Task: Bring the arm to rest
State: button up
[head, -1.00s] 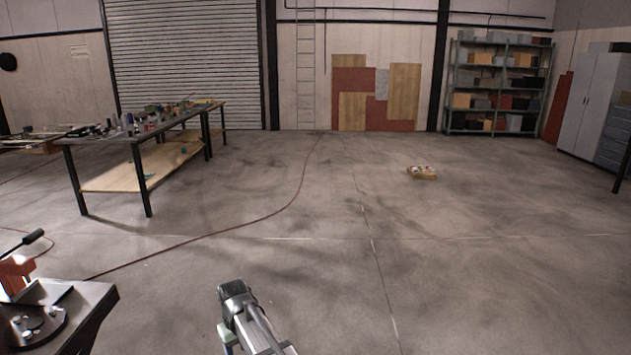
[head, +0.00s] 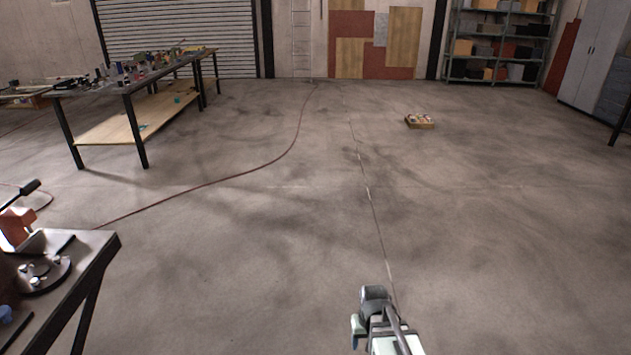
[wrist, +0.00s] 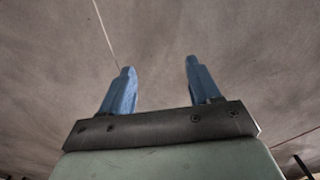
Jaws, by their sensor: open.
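My gripper (wrist: 160,72) shows in the wrist view with its two blue fingers apart and nothing between them. In the head view part of my arm (head: 385,325) shows at the bottom, right of the middle, over open floor. The fingers cannot be made out in the head view.
A workbench (head: 130,82) full of small items is at the back left. A small box (head: 420,124) lies on the floor. A red hose (head: 220,180) crosses the floor. The middle floor is clear.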

jog(key=s+f+g, duration=0.2)
jog(key=s+f, duration=0.5)
jog(key=s, duration=0.3)
jog(key=s+d+f+g, duration=0.1)
jog(key=s+f+g, duration=0.1)
jog(key=s+f, duration=0.5)
jog(key=s+d+f+g, duration=0.1)
jog(key=s+f, duration=0.6)
jog(key=s, duration=0.7)
jog(key=shift+s+m+g, duration=0.2)
jog(key=shift+m+g, duration=0.1)
jog(key=shift+g, duration=0.6)
